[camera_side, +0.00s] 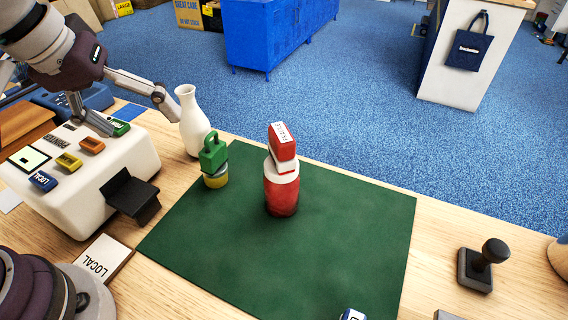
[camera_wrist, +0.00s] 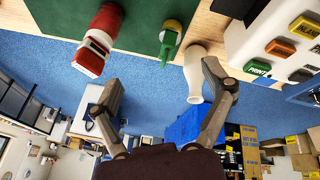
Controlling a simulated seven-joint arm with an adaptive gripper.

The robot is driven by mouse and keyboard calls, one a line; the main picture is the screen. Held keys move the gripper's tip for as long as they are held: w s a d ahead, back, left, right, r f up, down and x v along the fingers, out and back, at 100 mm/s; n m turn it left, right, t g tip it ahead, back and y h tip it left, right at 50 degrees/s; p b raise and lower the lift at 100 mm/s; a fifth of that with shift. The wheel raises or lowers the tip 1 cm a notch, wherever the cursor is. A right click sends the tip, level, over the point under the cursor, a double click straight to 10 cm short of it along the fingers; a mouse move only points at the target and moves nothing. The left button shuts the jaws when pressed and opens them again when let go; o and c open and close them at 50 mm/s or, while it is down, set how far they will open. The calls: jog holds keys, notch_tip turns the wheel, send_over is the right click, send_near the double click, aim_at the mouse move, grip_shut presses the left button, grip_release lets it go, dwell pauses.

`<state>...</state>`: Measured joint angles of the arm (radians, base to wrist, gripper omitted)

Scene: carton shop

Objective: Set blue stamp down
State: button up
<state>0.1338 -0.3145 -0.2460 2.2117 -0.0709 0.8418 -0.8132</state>
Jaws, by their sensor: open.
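A small blue block with a white LOCAL label (camera_side: 43,181) sits on the left front corner of the white stand (camera_side: 85,200). Another blue piece with a white top (camera_side: 352,315) is cut off at the bottom edge of the side view, on the green mat (camera_side: 330,250). I cannot tell which is the blue stamp. My gripper (camera_side: 135,112) is open and empty, above the back right of the stand, left of the white vase (camera_side: 192,120). In the wrist view, its fingers (camera_wrist: 163,75) are spread wide, with nothing between them.
A red-and-white stamp (camera_side: 282,147) rests on a red jar (camera_side: 281,190). A green stamp (camera_side: 213,152) sits on a yellow-banded jar (camera_side: 216,178). The mat's front and middle are mostly clear.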

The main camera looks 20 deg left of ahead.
jog(key=s+a+m, duration=0.4)
jog(key=a+m, duration=0.1)
jog(key=a, duration=0.1)
jog(key=shift+s+a+m+t, duration=0.3)
jog(key=shift+s+a+t, duration=0.05)
jog(key=shift+s+t, duration=0.05)
jog(key=shift+r, duration=0.1)
dwell(0.6)
